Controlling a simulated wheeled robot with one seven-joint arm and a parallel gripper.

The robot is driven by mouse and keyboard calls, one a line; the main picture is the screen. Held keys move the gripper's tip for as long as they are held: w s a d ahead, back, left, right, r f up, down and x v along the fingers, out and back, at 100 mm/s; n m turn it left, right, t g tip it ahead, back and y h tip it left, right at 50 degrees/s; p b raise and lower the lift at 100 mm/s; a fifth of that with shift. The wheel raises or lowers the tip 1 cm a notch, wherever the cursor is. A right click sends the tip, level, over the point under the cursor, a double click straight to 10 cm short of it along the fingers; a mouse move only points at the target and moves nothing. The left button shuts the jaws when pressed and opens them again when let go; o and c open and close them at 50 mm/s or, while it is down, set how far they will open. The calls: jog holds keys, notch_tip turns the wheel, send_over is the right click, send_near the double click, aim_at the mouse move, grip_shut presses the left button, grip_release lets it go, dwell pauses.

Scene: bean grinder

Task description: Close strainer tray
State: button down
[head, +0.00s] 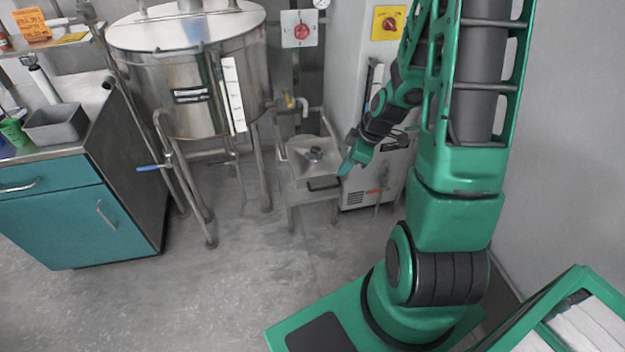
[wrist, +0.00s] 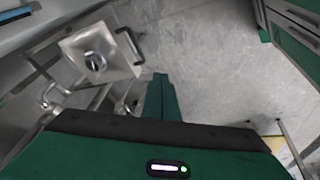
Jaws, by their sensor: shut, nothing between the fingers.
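The strainer tray (head: 305,170) is a square steel unit with a round dark centre piece and a dark bar handle (head: 325,185) on its front edge. It sits on a low steel frame below and right of the tank. In the wrist view the tray (wrist: 119,64) is at upper left, with its handle (wrist: 130,45) at its right edge. I cannot tell how far the tray is out. My gripper (head: 346,168) is shut and empty, just right of the tray in the head view. In the wrist view its fingertips (wrist: 160,78) are below and right of the handle, apart from it.
A large steel tank (head: 190,60) on legs stands left of the frame. A white machine (head: 375,180) is behind my gripper. A teal cabinet (head: 85,215) with a steel top is at left. The grey floor (head: 255,270) in front of the tray is clear.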

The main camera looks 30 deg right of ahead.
jog(key=w+f+n+t, duration=0.1)
jog(key=w+f, duration=0.3)
jog(key=f, duration=0.2)
jog(key=w+a+f+n+t, duration=0.1)
jog(key=w+f+n, duration=0.1)
jog(key=w+f, duration=0.3)
jog(key=w+a+f+n+t+y, duration=0.1)
jog(key=w+f, duration=0.4)
jog(key=f, duration=0.2)
jog(key=shift+w+a, duration=0.1)
jog(key=shift+w, duration=0.6)
